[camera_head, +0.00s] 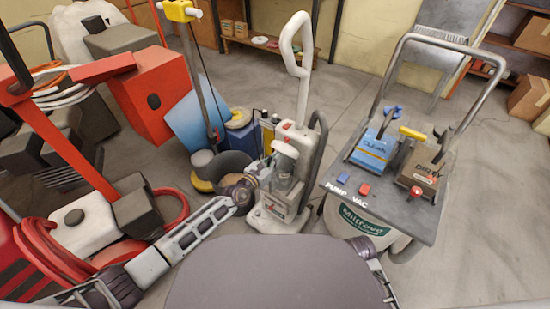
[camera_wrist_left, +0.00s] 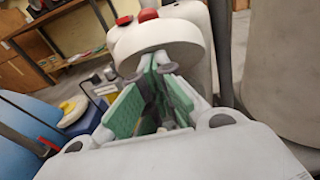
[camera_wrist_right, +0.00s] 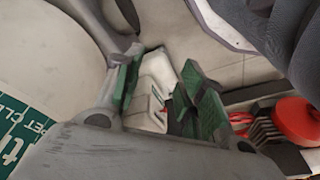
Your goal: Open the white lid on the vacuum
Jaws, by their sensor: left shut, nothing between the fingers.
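The upright vacuum (camera_head: 300,110) stands mid-floor with a tall looped handle. Its white lid (camera_head: 287,148) is a rounded cap on top of the clear canister (camera_head: 283,172). In the left wrist view the lid (camera_wrist_left: 165,38) is a wide white disc just beyond the fingertips, with a red part above it. It looks seated. My left gripper (camera_head: 264,165) is shut and empty, at the lid's left side; I cannot tell whether it touches. My right gripper (camera_wrist_right: 160,85) is open and empty, low beside the pump vac; its fingers are hidden in the head view.
The pump vac (camera_head: 375,185), a drum with a grey top, stands close on the right. Red machinery (camera_head: 155,95) fills the left.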

